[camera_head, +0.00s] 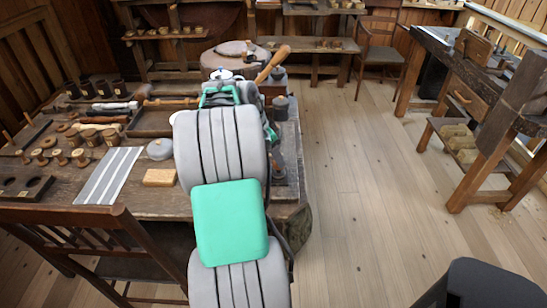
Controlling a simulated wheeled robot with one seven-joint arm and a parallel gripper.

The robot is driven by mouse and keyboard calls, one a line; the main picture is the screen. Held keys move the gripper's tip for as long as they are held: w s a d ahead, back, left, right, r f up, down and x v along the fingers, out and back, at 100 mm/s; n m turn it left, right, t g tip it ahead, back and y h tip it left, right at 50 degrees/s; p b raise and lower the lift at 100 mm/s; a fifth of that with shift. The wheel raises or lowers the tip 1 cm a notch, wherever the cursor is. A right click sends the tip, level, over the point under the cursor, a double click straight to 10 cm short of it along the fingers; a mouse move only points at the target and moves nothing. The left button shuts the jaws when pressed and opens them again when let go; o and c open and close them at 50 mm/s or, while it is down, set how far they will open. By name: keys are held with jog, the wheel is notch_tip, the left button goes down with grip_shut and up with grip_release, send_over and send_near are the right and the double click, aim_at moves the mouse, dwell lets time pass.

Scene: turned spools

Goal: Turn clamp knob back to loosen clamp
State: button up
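My arm reaches forward from the bottom middle over the right part of the workbench (150,205). Its grey and green links block the view of what lies behind them. My gripper's fingers do not show; they are hidden behind the arm. I cannot make out the clamp or its knob for certain. A thick wooden handle (272,63) slants up to the right just beyond the arm's far end. Small dark metal parts (280,104) stand to the right of the arm, near the bench's right edge.
Wooden spools (80,157), a striped grey board (109,176), a tan block (159,178) and a grey lidded pot (159,149) lie left of the arm. A chair (95,216) stands in front. Open floor (345,180) lies right, before another bench (490,90).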

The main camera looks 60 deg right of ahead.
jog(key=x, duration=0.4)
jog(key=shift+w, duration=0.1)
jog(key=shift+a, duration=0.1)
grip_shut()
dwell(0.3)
